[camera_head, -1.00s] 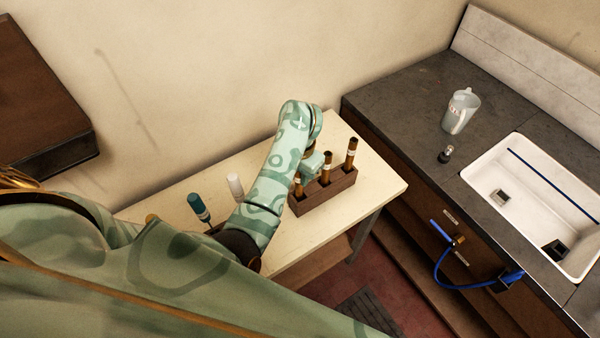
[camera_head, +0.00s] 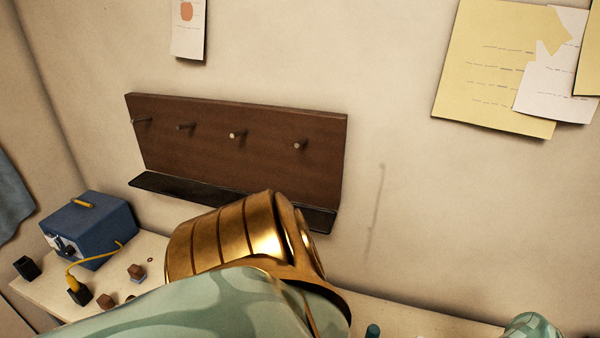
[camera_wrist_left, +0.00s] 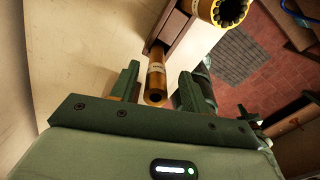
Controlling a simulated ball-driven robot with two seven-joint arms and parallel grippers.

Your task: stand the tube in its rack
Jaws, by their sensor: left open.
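In the left wrist view, a brass tube (camera_wrist_left: 157,77) with a pale label band points its open end toward the camera. Its far end goes down into a slot of the brown wooden rack (camera_wrist_left: 177,27). My left gripper (camera_wrist_left: 160,70) is open, with one finger on each side of this tube and a visible gap to each. A second, wider-looking brass tube (camera_wrist_left: 229,11) with a dark ridged end shows at the rack's other visible part, cut off by the picture's top. The head view shows neither rack nor left gripper. My right gripper is in neither view.
A pale bench (camera_wrist_left: 70,60) lies left of the rack; red floor with a grey grate (camera_wrist_left: 235,55) is to the right. In the head view, a brown peg board (camera_head: 240,155) hangs on the wall above the bench, and a blue box (camera_head: 90,230) with a yellow cable stands left.

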